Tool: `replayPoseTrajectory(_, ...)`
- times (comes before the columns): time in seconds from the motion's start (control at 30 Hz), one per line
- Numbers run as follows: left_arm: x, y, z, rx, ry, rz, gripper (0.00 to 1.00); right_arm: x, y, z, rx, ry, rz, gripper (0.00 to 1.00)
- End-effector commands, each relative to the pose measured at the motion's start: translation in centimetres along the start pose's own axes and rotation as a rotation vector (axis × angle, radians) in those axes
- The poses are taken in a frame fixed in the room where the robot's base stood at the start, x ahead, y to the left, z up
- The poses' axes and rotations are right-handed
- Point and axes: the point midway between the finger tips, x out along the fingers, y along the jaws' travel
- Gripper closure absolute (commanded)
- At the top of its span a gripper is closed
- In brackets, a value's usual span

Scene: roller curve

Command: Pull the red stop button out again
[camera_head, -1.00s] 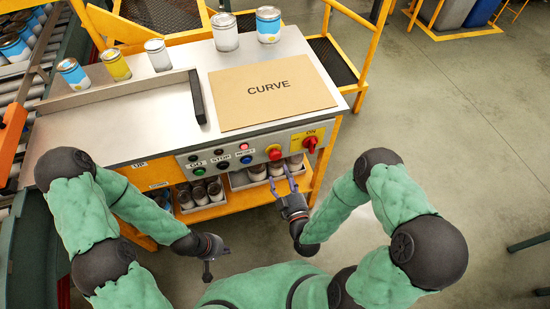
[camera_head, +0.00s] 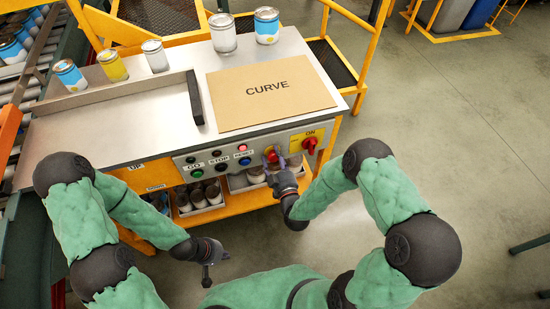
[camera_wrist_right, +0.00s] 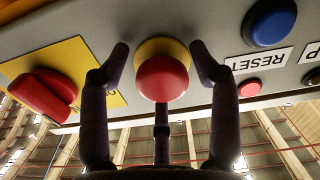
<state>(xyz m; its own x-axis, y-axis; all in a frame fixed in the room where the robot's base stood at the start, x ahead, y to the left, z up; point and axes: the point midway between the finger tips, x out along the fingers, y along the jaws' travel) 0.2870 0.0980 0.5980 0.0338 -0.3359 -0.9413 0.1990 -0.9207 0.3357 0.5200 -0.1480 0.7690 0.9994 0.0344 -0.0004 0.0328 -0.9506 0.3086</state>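The red stop button (camera_wrist_right: 162,79) has a round red head on a yellow collar and sits on the grey control panel. My right gripper (camera_wrist_right: 161,60) is open, with one finger on each side of the button. In the wrist view a gap shows between each fingertip and the red head. My left gripper (camera_head: 207,270) hangs low in front of the bench, away from the panel. It is too small to tell whether it is open.
A red rotary switch (camera_head: 309,144) on a yellow plate is right of the button in the head view. A blue button (camera_wrist_right: 270,22) and RESET label (camera_wrist_right: 262,61) are close by. A cardboard sheet (camera_head: 270,92) and several cans lie or stand on the bench.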

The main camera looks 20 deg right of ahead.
Motion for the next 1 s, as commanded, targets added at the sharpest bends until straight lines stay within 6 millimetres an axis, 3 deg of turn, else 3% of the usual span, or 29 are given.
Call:
replayPoseTrajectory(0.03, 0.0, 0.0, 0.0, 0.000, 0.000, 0.000, 1.00, 0.0, 0.0, 0.0, 0.000, 0.000, 0.000, 0.60)
replayPoseTrajectory(0.13, 0.0, 0.0, 0.0, 0.000, 0.000, 0.000, 1.00, 0.0, 0.0, 0.0, 0.000, -0.001, -0.001, 0.88)
replayPoseTrajectory(0.17, 0.0, 0.0, 0.0, 0.000, 0.000, 0.000, 1.00, -0.1, 0.0, 0.1, 0.000, -0.002, -0.001, 0.94)
replayPoseTrajectory(0.73, 0.2, -0.1, 0.0, 0.000, 0.000, 0.000, 1.00, -1.6, -0.2, 0.5, 0.002, -0.016, -0.003, 0.95)
replayPoseTrajectory(0.77, 0.2, -0.1, 0.0, 0.000, 0.000, 0.000, 1.00, -1.6, -0.2, 0.6, 0.002, -0.017, -0.004, 0.53)
replayPoseTrajectory(0.83, 0.2, -0.1, 0.0, 0.000, 0.000, 0.000, 1.00, -1.7, -0.2, 0.6, 0.003, -0.017, -0.004, 0.33)
replayPoseTrajectory(1.0, 0.2, -0.1, 0.0, 0.000, 0.000, 0.000, 1.00, -1.5, -0.1, 0.4, 0.002, -0.010, -0.003, 0.32)
